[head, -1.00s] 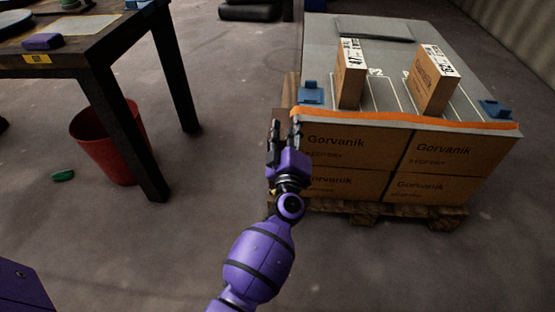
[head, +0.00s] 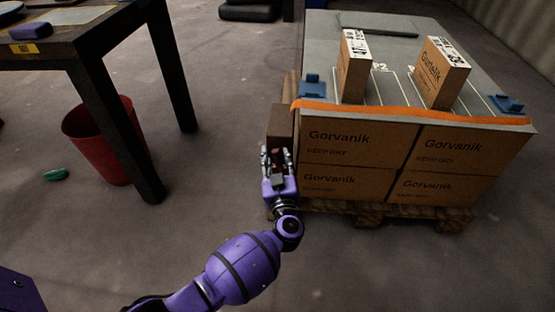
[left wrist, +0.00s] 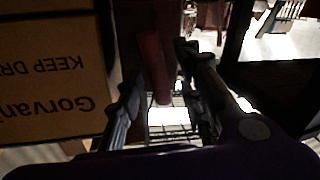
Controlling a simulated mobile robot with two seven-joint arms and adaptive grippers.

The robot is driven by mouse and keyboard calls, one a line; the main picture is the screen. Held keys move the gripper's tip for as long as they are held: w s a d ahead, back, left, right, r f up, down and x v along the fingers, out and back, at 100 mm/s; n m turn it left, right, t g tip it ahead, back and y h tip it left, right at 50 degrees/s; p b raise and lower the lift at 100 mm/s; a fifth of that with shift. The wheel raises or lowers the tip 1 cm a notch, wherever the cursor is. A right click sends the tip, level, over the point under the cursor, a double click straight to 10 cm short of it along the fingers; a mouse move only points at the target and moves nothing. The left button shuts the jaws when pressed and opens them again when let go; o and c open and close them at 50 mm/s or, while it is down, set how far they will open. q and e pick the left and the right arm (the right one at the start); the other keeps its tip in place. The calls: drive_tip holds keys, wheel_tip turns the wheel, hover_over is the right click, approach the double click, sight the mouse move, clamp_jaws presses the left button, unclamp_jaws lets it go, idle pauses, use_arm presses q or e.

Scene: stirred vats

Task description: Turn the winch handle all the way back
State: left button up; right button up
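A dark reddish-brown bar, which looks like the winch handle (left wrist: 153,65), shows between the fingers in the left wrist view. In the head view a small reddish part of it (head: 277,158) shows at the fingertips, in front of a brown block (head: 280,120) at the left side of the carton stack. My left gripper (head: 276,154) is open, with a finger on each side of the bar. In the left wrist view the gripper (left wrist: 160,85) shows gaps beside the bar, so I see no clear grip. My right gripper is out of view.
Gorvanik cartons (head: 345,145) stand on a wooden pallet (head: 385,214) just right of my gripper, with an orange strap (head: 400,112) along the top edge. A table (head: 85,45) and a red bin (head: 95,140) stand left.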

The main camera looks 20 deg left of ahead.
use_arm(q)
drive_tip(key=shift+w+a, duration=0.15)
drive_tip(key=shift+w, duration=0.15)
drive_tip(key=c, duration=0.8)
clamp_jaws()
